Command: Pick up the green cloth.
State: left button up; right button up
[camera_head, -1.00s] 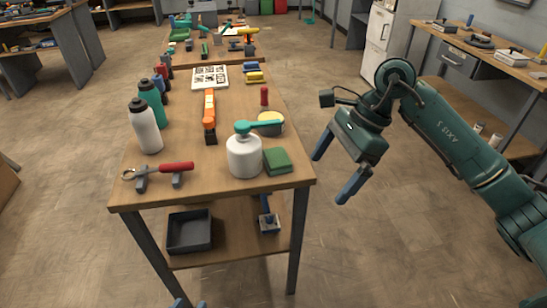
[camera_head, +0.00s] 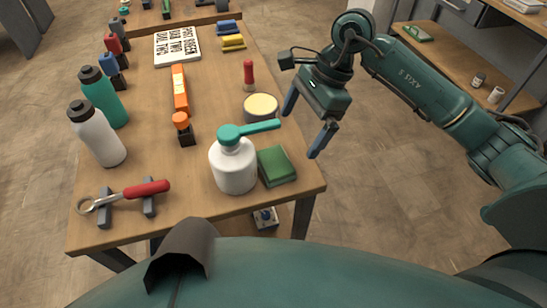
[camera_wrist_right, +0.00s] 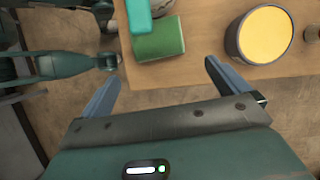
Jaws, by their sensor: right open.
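The green cloth (camera_head: 277,166) lies as a folded block near the front right corner of the wooden table (camera_head: 230,62). It touches or nearly touches the white bottle with the teal pump top (camera_head: 233,165) on its left; I cannot tell which. My right gripper (camera_head: 300,135) is open and empty, above and just right of the table's right edge, close to the cloth. In the right wrist view the cloth (camera_wrist_right: 158,42) shows ahead of the open fingers (camera_wrist_right: 163,72), with the teal pump handle (camera_wrist_right: 138,14) overlapping its far left side. My left gripper does not show.
A round tin with a yellowish top (camera_head: 261,108) stands behind the cloth. A red-handled tool (camera_head: 145,188) rests on grey supports at front left. White (camera_head: 97,135) and teal (camera_head: 103,97) bottles stand along the left edge. Open floor (camera_head: 370,190) lies right of the table.

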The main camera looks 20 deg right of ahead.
aim_at(284, 157)
jog(key=x, duration=0.3)
jog(key=shift+f, duration=0.15)
jog(key=shift+p+x, duration=0.4)
jog(key=shift+x, duration=2.3)
jog(key=shift+c, duration=0.4)
jog(key=c, duration=0.8)
